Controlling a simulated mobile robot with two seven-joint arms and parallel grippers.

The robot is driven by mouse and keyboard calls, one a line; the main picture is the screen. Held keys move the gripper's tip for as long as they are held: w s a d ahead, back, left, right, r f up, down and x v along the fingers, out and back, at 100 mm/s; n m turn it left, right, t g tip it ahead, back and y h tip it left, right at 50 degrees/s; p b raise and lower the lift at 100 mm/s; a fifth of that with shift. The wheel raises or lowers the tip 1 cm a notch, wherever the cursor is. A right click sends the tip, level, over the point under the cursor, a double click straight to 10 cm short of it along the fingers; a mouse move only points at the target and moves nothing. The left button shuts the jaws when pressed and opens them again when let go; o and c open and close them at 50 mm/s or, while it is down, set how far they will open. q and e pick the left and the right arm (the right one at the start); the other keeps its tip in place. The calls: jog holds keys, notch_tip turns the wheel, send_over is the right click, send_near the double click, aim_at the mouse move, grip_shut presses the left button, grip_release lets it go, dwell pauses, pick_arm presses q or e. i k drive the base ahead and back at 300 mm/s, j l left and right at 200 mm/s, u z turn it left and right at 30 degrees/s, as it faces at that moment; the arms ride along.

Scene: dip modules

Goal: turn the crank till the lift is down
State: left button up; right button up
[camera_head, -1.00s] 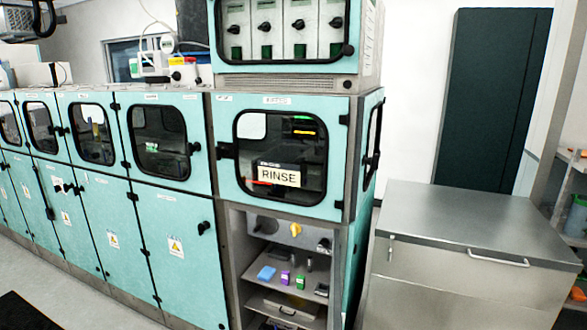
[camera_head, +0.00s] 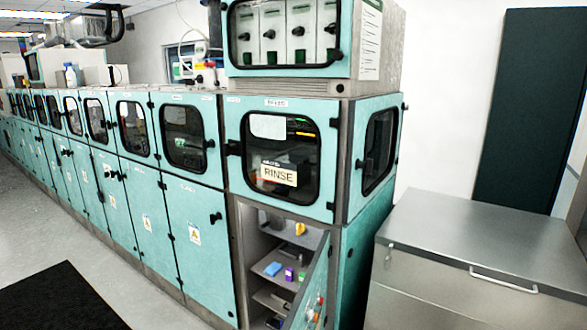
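Neither of my grippers is in view. The module labelled RINSE (camera_head: 278,175) stands at the end of a row of teal cabinets, with its upper window door shut. Below it is an open compartment with a small yellow knob or handle (camera_head: 300,229) on its upper inside panel. I cannot tell whether this yellow part is the crank. No lift is clearly visible; the inside behind the dark window is too dim to make out its height.
The open lower door (camera_head: 312,285) juts out and hides part of the compartment. Inside, a blue item (camera_head: 272,269) and a purple item (camera_head: 289,274) lie on a shelf. A steel chest (camera_head: 480,245) stands on the right. A black mat (camera_head: 62,298) lies on clear floor at left.

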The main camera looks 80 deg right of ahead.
aim_at(276, 223)
jog(key=k+l+u, duration=0.1)
jog(key=k+u, duration=0.15)
jog(key=u, duration=0.15)
jog(key=k+u, duration=0.55)
jog(key=u, duration=0.2)
jog(key=k+u, duration=0.3)
jog(key=k, duration=0.7)
jog(key=z, duration=1.7)
jog(key=l, duration=0.1)
